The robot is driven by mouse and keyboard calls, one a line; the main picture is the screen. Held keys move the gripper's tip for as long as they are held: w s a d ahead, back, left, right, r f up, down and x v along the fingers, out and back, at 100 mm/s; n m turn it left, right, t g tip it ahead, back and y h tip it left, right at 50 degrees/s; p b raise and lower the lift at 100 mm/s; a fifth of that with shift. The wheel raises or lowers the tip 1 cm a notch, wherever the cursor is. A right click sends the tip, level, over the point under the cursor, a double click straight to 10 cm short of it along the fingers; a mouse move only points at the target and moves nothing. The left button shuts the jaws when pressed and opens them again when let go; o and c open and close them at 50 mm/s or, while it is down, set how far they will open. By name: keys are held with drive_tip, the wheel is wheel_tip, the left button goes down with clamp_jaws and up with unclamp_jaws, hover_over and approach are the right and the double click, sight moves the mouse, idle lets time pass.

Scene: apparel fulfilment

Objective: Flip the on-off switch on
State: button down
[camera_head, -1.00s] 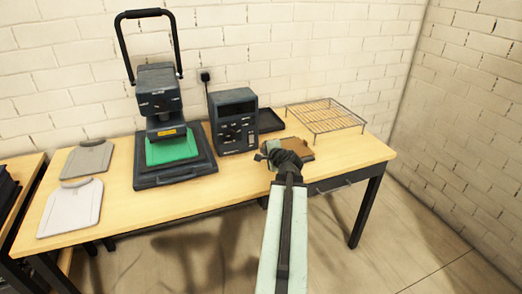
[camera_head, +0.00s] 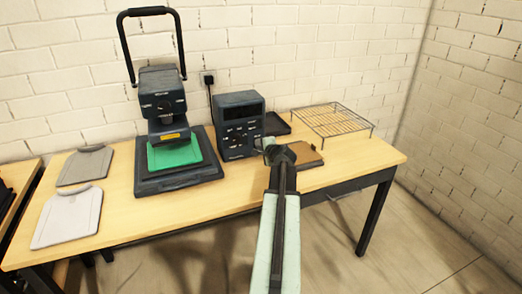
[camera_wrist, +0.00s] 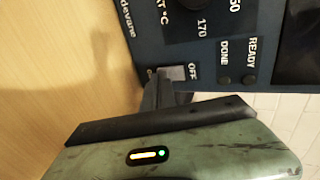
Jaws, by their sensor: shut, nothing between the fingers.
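The dark blue-grey control box (camera_head: 240,110) stands on the table, right of the heat press. In the wrist view its panel (camera_wrist: 195,50) appears turned sideways, with OFF, READY and DONE labels. A light grey on-off switch (camera_wrist: 174,72) sits beside the OFF label; its other label is mostly covered by my fingers. My gripper (camera_wrist: 160,88) is shut and empty, its tips right at the switch; I cannot tell if they touch it. In the head view my gripper (camera_head: 266,146) is at the box's lower right front, and the switch itself cannot be made out.
The heat press (camera_head: 165,115) with a green pad (camera_head: 174,153) stands left of the box. A brown block (camera_head: 305,155), a dark tray (camera_head: 276,124) and a wire rack (camera_head: 333,119) lie to the right. Two grey boards (camera_head: 67,216) lie at the table's left end.

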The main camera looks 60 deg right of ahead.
drive_tip(key=shift+w+d+f, duration=0.15)
drive_tip(key=shift+w, duration=0.05)
drive_tip(key=shift+r, duration=0.25)
drive_tip(key=shift+r+p, duration=0.75)
drive_tip(key=shift+p, duration=0.05)
drive_tip(key=shift+f, duration=0.1)
